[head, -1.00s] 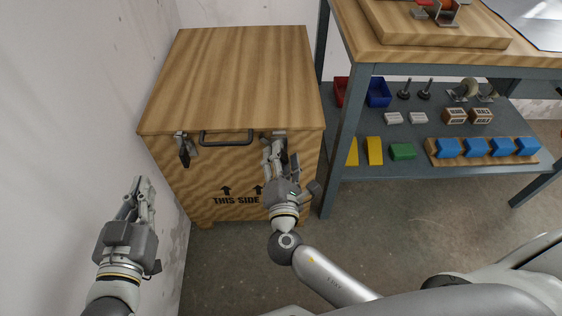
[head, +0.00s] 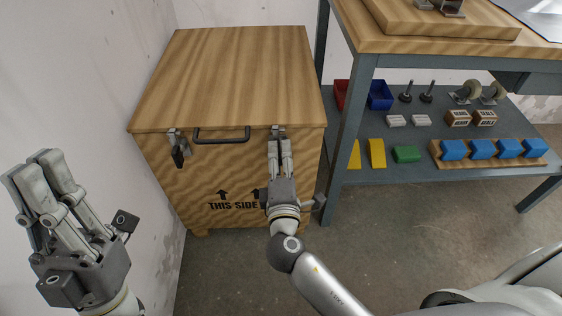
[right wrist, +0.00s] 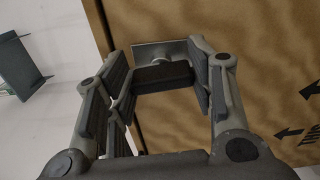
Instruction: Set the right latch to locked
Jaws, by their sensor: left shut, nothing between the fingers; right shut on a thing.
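The wooden crate (head: 190,185) stands against the wall with its lid down. Its right latch (head: 278,131) is at the front top edge, right of the handle, mostly hidden by my right gripper (head: 280,148) in the head view. In the right wrist view, the right latch's dark lever (right wrist: 163,76) is between the fingers of my right gripper (right wrist: 163,88), with a metal plate behind it. My right gripper is shut on this lever. My left gripper (head: 38,172) is shut and empty, at the far left, apart from the crate.
The left latch (head: 178,149) hangs on the crate front beside the black handle (head: 222,139). A workbench (head: 345,130) stands close on the right, its lower shelf holding bins, blocks and casters. The floor before the crate is open.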

